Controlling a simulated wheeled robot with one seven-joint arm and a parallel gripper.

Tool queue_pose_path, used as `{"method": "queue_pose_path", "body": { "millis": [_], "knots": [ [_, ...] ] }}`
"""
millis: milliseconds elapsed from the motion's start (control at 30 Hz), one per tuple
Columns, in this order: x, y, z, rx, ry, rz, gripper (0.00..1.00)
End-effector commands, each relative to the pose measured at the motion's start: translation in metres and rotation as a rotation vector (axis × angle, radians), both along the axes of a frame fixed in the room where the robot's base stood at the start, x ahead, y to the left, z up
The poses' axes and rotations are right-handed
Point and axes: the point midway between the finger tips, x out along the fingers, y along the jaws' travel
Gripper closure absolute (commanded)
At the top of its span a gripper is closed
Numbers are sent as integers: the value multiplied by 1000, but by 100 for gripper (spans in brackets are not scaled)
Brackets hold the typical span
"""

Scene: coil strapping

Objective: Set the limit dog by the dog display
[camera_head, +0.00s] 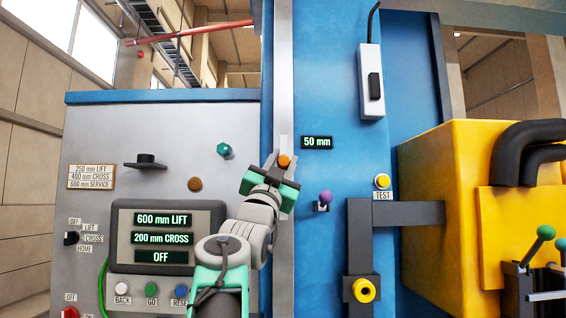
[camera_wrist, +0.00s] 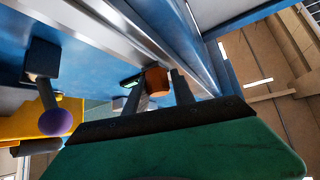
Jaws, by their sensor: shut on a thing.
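The limit dog's orange knob (camera_head: 284,160) sits at the vertical metal rail on the blue column. My gripper (camera_head: 276,175) reaches up to it from below left. In the wrist view the orange knob (camera_wrist: 157,80) lies between the two dark fingers of my gripper (camera_wrist: 158,94), which is shut on it. Part of the dog's body behind the knob is hidden. The dog display (camera_head: 317,142) is right of the rail and reads 50 mm.
A purple-knobbed lever (camera_head: 326,197) stands just right of the rail. A yellow TEST button (camera_head: 382,181) is further right. The left panel has a screen (camera_head: 166,237) reading 600 mm LIFT, 200 mm CROSS, OFF. A plate (camera_head: 91,177) reads 250 mm LIFT, 400 mm CROSS, 600 mm SERVICE.

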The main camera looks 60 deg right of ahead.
Motion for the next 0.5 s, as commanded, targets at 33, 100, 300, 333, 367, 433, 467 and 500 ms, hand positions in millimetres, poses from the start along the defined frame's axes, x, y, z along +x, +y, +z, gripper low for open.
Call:
{"method": "queue_pose_path", "body": {
  "millis": [33, 100, 300, 333, 367, 433, 467, 500],
  "knots": [
    [-2, 0, 0, 0, -1, -5, 100],
    [-2, 0, 3, 0, -1, -6, 100],
    [-2, 0, 32, -2, -2, -5, 100],
    [-2, 0, 35, -2, -2, -5, 100],
    [-2, 0, 36, -1, -1, -4, 100],
    [-2, 0, 35, -1, -1, -4, 100],
    [-2, 0, 34, -1, -1, -4, 100],
    [-2, 0, 34, -1, -1, -4, 100]
  ]
}}
